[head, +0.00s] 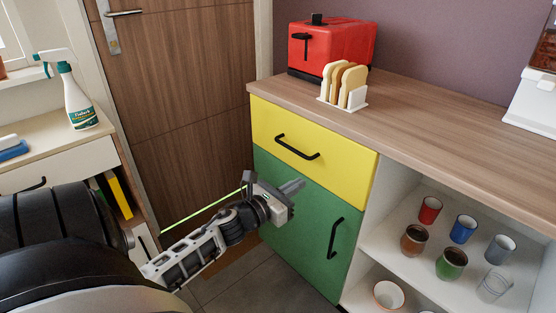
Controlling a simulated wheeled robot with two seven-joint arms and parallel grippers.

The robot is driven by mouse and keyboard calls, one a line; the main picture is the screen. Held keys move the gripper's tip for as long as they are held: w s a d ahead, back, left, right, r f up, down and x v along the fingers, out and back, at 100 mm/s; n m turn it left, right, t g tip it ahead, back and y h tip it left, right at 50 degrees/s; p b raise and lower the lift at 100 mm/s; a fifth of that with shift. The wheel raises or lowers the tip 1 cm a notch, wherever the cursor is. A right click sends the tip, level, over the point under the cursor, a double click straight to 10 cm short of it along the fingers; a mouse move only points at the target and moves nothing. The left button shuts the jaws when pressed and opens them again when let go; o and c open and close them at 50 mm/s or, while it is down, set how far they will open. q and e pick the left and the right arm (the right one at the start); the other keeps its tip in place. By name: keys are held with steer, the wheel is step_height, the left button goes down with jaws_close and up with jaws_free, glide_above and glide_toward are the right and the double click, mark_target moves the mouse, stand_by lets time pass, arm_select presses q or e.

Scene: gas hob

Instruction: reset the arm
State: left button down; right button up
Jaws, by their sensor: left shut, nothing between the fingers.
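My left gripper (292,188) is shut and empty. It hangs in front of the green cabinet door (318,240), near the door's upper left part and below the yellow drawer (312,148). I cannot tell whether its fingertips touch the door. My left arm comes in from the lower left, stretched toward the cabinet. My right gripper is not in view.
The cabinet's wooden top (430,120) holds a red toaster (335,45) and a rack of bread slices (344,86). Cups stand on the open shelf at right, including a red cup (429,210). A spray bottle (78,98) stands on the left counter. A wooden door (185,90) is behind.

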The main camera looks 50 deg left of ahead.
arm_select(q)
steer(key=s, duration=0.4)
steer(key=shift+s+a, duration=0.1)
steer(key=s+d+n+g+h+p, duration=0.1)
steer(key=s+d+n+g+p, duration=0.2)
steer(key=d+n, duration=1)
steer(key=s+d+n+g+h+p, duration=0.2)
steer(key=s+d+n+g+p, duration=0.2)
steer(key=d+n, duration=0.9)
steer(key=s+n+p, duration=0.3)
steer(key=s+n, duration=0.2)
steer(key=n, duration=0.3)
steer(key=shift+s+d, duration=0.3)
steer(key=shift+s, duration=0.05)
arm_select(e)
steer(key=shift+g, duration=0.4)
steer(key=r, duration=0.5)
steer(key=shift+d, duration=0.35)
